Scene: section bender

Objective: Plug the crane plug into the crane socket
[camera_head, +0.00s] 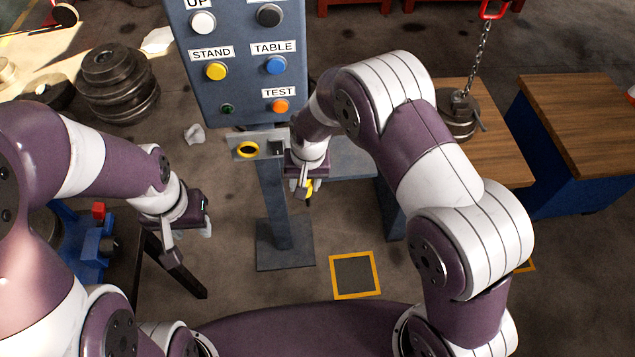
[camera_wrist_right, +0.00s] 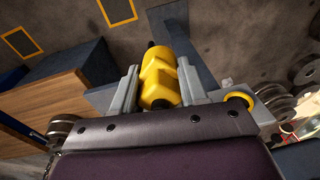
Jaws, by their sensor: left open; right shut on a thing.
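The yellow crane plug (camera_wrist_right: 160,80) is between the two fingers of my right gripper (camera_wrist_right: 157,92), which is shut on it. In the head view, my right gripper (camera_head: 304,188) hangs just right of the socket bracket, with a little of the plug (camera_head: 311,188) showing. The crane socket, seen as a yellow ring (camera_head: 247,150), is on the grey bracket below the button panel. The yellow ring also shows in the right wrist view (camera_wrist_right: 240,99), right of the plug and apart from it. My left gripper (camera_head: 190,243) is open and empty at the lower left.
The blue-grey button panel (camera_head: 235,70) stands on a post above the bracket. A wooden-topped table (camera_head: 490,150) is behind my right arm, with a chain and weight on it. Stacked metal discs (camera_head: 115,85) stand at the left. Floor in front of the post is open.

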